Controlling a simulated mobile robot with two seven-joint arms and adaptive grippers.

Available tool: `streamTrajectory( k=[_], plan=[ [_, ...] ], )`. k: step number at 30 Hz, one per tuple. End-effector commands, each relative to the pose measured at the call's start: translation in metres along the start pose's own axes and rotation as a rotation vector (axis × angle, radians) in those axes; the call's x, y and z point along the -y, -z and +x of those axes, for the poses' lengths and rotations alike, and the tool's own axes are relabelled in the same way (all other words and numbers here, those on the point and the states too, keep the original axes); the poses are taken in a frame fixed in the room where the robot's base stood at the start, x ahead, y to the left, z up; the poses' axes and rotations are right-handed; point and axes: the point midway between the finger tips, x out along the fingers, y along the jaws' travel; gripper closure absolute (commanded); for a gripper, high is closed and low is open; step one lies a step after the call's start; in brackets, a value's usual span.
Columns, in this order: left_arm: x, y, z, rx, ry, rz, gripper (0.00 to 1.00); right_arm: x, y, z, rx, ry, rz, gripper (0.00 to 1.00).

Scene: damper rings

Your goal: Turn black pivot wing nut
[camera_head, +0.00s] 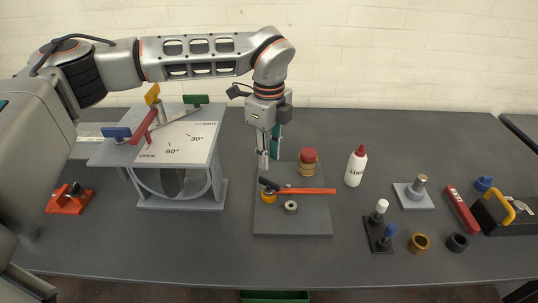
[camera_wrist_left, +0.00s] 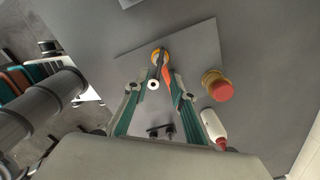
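The black wing nut (camera_head: 268,184) sits on the pivot at the left end of the orange-red lever (camera_head: 308,191), above an orange round base (camera_head: 268,197). These stand on a grey plate (camera_head: 315,222) in the middle of the table. In the left wrist view, the black nut (camera_wrist_left: 163,58) lies beyond the fingertips, over the orange base (camera_wrist_left: 156,53). My left gripper (camera_head: 269,160) points down just behind the nut and above it, apart from it. Its two green-sided fingers (camera_wrist_left: 153,90) are spread with nothing held between them. My right gripper is not in view.
A grey ring (camera_head: 291,207) lies in front of the lever. A white bottle (camera_head: 355,168) stands right of the plate, and a grey damper stand (camera_head: 207,160) stands left.

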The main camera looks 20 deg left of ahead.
Motion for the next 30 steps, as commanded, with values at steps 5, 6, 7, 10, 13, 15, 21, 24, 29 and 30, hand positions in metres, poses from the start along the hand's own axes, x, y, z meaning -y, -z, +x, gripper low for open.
streamTrajectory(
  k=[5,6,7,10,13,15,21,24,29,30],
  plan=[
    [0.000,0.000,0.000,0.000,-0.001,0.252,0.75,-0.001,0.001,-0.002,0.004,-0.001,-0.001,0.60],
    [0.000,0.000,0.000,0.001,-0.001,0.341,0.75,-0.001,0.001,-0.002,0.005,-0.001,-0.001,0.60],
    [0.000,0.000,0.000,0.001,-0.001,0.412,0.75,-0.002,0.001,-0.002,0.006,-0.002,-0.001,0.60],
    [0.000,0.000,0.001,0.000,-0.001,0.655,0.75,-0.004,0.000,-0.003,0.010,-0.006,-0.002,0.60],
    [0.000,0.000,0.001,0.000,-0.001,0.898,0.75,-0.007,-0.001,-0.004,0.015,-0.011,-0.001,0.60],
    [0.000,0.000,0.002,0.000,-0.001,1.067,0.75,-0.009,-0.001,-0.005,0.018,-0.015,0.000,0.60],
    [0.000,0.000,0.004,0.001,-0.001,1.552,0.75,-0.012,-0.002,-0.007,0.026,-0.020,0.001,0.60],
    [0.000,0.000,0.004,0.001,-0.002,1.796,0.75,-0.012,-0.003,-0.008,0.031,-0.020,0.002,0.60],
    [0.000,0.000,0.005,0.001,0.000,2.184,0.75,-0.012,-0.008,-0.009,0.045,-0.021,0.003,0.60],
    [0.000,0.000,0.006,0.000,0.000,2.281,0.75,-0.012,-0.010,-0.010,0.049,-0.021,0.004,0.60]
  ],
)
